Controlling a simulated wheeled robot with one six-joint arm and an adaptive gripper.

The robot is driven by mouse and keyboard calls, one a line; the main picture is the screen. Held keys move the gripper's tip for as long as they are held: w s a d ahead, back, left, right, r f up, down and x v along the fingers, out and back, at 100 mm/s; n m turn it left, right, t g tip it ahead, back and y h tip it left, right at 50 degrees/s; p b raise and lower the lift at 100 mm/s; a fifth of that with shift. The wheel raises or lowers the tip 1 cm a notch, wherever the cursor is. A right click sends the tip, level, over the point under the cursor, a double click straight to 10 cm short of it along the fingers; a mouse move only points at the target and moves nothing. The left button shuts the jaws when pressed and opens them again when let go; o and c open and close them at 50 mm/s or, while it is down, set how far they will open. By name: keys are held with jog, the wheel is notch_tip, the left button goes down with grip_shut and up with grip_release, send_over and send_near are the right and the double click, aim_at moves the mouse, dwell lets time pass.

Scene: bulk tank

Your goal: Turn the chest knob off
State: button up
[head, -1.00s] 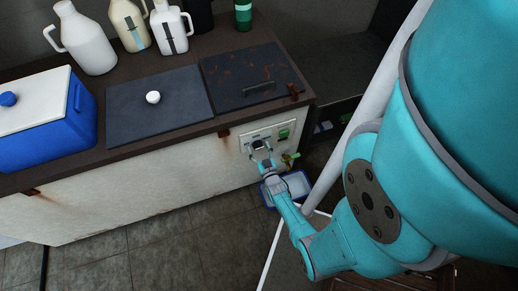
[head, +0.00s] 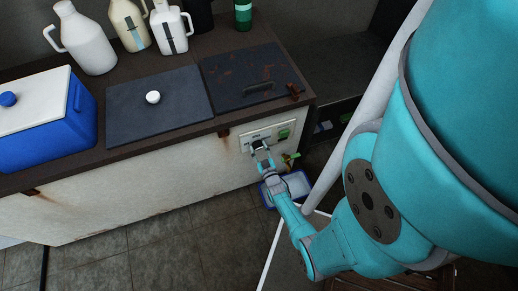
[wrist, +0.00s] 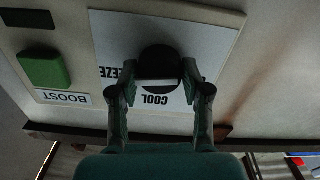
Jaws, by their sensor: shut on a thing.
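The chest knob is a round black dial (wrist: 160,62) on a pale panel marked "COOL" and a partly hidden word ending in "EEZE", upside down in the wrist view. A light bar crosses the knob's near side. My gripper (wrist: 160,82) has its two fingers on either side of the knob and is shut on it. In the head view my gripper (head: 259,149) is at the control panel (head: 283,125) on the right end of the chest's white front (head: 110,189). The fingers hide part of the lettering.
A green button (wrist: 44,68) labelled "BOOST" sits beside the knob's panel. A brass tap (head: 291,157) and a blue-rimmed tray (head: 298,184) are just below right. A blue cooler (head: 76,118) and several jugs stand on top. The tiled floor in front is clear.

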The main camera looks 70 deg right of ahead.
jog(key=n, duration=0.4)
jog(key=shift+n, duration=0.3)
jog(key=n, duration=0.3)
jog(key=shift+n, duration=0.3)
jog(key=n, duration=0.4)
jog(key=shift+n, duration=0.3)
jog(key=n, duration=0.3)
jog(key=shift+n, duration=0.3)
jog(key=n, duration=0.4)
jog(key=shift+n, duration=0.3)
jog(key=n, duration=0.3)
jog(key=shift+n, duration=0.3)
jog(key=n, duration=0.4)
jog(key=shift+n, duration=2.1)
